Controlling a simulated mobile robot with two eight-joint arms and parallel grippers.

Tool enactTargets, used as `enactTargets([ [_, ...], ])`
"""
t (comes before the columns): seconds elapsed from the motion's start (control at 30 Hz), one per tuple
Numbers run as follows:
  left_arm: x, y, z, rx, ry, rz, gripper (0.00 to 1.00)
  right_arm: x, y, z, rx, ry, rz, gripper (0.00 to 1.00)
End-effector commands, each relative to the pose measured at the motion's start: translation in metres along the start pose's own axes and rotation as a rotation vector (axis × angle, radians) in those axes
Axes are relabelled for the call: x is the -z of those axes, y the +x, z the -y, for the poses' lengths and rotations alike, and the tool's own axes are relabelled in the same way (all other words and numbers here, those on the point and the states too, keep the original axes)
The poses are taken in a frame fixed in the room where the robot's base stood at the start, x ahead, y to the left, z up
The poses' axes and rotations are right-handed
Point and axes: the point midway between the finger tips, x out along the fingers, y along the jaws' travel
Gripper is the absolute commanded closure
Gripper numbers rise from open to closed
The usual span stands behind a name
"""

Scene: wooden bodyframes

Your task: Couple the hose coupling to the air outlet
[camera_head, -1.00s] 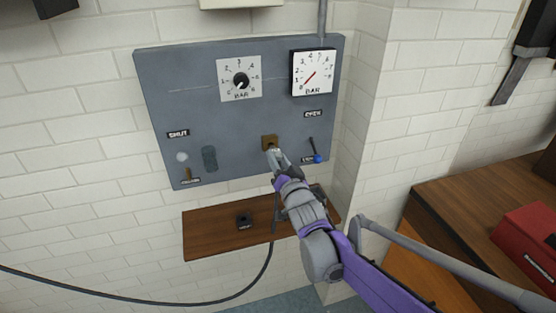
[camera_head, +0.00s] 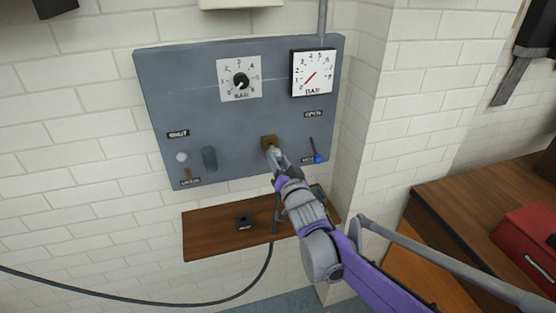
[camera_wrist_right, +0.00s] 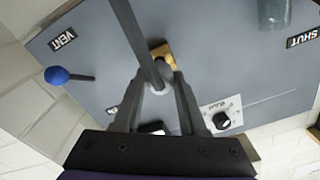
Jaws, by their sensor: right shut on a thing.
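The air outlet is a small brass block (camera_head: 268,141) low on the grey panel; it also shows in the right wrist view (camera_wrist_right: 163,52). My right gripper (camera_head: 275,155) is shut on the hose coupling (camera_wrist_right: 161,74), a small grey piece between the fingertips. The coupling is right in front of the brass block; I cannot tell whether it is seated or only touching. The dark hose (camera_head: 262,275) hangs from the coupling and sweeps left; in the wrist view it crosses between the fingers. The fingers partly hide the coupling. My left gripper is not in view.
The grey panel (camera_head: 200,110) carries a regulator dial (camera_head: 240,79), a pressure gauge (camera_head: 313,74) and a blue-tipped lever (camera_head: 317,158) close right of the gripper. A wooden shelf (camera_head: 210,230) with a small black object (camera_head: 244,222) is below. A red box (camera_head: 528,250) sits on the right bench.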

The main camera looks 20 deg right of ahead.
Motion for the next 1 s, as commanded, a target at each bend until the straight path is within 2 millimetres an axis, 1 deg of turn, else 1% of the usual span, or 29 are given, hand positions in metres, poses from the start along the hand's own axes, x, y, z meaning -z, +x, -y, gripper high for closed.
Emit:
enactTargets([
  [0.43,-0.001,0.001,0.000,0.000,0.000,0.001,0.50,0.000,0.001,0.000,0.000,0.000,0.000,1.00],
  [1.0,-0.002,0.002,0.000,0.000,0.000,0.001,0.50,0.000,0.015,0.000,0.000,0.000,0.000,1.00],
])
